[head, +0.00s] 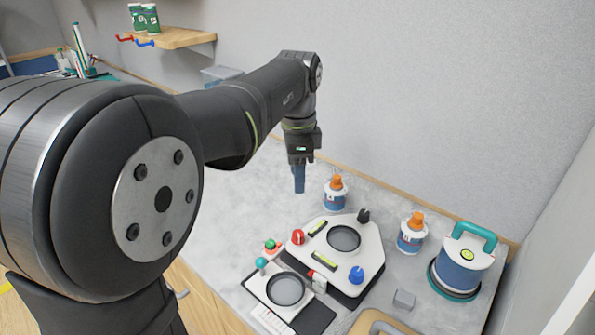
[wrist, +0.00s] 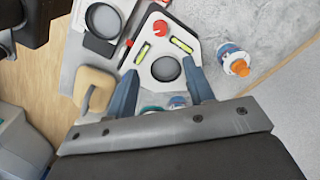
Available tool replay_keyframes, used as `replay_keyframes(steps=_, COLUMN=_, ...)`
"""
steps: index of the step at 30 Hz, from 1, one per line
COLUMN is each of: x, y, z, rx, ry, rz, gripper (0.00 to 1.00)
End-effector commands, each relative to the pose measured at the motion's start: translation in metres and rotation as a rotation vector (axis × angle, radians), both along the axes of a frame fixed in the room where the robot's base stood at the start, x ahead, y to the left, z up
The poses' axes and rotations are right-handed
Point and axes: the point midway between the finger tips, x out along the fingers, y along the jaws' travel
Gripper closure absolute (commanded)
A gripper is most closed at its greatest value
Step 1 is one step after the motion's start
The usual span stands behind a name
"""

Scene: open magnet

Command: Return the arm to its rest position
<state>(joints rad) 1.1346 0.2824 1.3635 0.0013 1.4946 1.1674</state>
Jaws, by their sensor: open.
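My gripper (head: 299,181) hangs from my arm above the grey counter (head: 232,205), fingers pointing down, left of and higher than the white plate. In the wrist view my gripper (wrist: 163,90) shows two blue-grey fingers spread wide with nothing held between them. The white three-cornered plate (head: 366,238) has a round dark recess, level vials and red, blue and black knobs. It also shows beyond the fingers in the wrist view (wrist: 190,60). A blue cylinder with a teal handle (head: 462,268) stands at the right, apart from my gripper.
Two white-and-blue jars with orange tops stand behind the plate, one near the middle (head: 335,194) and one to the right (head: 411,235). A smaller round-recess device (head: 287,290) sits in front. A wooden shelf (head: 172,38) is on the back wall. The counter left of the devices is clear.

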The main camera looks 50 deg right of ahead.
Motion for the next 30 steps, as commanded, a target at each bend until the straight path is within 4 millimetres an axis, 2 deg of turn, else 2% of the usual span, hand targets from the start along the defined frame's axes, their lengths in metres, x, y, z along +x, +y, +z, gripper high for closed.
replay_keyframes(steps=15, x=0.0, y=0.0, z=0.0, rx=0.0, ry=0.0, rz=0.0, gripper=0.52)
replay_keyframes(steps=19, x=0.0, y=0.0, z=-0.006, rx=0.002, ry=0.001, rz=0.0, gripper=0.52)
replay_keyframes(steps=23, x=0.0, y=0.0, z=-0.021, rx=0.003, ry=0.002, rz=0.0, gripper=0.52)
replay_keyframes(steps=30, x=0.0, y=0.0, z=-0.068, rx=0.003, ry=0.002, rz=0.0, gripper=0.52)
